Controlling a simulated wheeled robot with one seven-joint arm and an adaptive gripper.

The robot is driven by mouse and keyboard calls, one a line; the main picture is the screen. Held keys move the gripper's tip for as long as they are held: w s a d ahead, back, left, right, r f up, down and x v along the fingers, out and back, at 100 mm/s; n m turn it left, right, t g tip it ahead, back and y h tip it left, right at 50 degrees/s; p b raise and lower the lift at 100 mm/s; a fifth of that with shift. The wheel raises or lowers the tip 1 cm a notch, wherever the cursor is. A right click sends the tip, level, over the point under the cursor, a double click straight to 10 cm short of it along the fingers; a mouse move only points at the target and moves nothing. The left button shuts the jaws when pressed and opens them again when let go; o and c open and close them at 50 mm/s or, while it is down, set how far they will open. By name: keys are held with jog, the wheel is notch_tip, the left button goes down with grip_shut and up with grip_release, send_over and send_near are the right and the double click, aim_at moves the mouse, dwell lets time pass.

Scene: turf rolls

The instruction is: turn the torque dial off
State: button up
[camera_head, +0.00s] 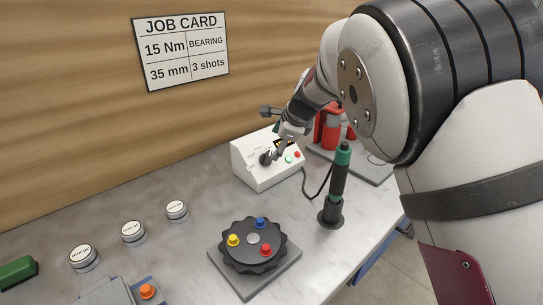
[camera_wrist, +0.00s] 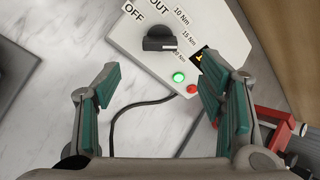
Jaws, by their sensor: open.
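The torque dial (camera_wrist: 160,38) is a dark knob on a white control box (camera_head: 254,175). In the wrist view it sits ahead of my fingertips, with labels "OFF", "OUT", "10 Nm" and "15 Nm" around it and one label partly readable. A green button (camera_wrist: 178,77) glows below the dial, and a red button (camera_wrist: 193,89) is beside it. My gripper (camera_wrist: 160,88) is open and empty, its teal pads wide apart and clear of the dial. In the head view my gripper (camera_head: 276,135) is at the box's top, partly covering the dial (camera_head: 265,158).
A black and green driver (camera_head: 340,180) stands upright on the right, with a cord near the box. A red tool (camera_head: 328,130) is behind it. A black turntable (camera_head: 253,246) with coloured knobs is in front. Several round tins line the left. A job card (camera_head: 181,50) hangs on the wall.

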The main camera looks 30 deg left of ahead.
aim_at(269, 157)
jog(key=x, duration=1)
jog(key=shift+f, duration=0.1)
jog(key=shift+c, duration=0.5)
jog(key=c, duration=1.1)
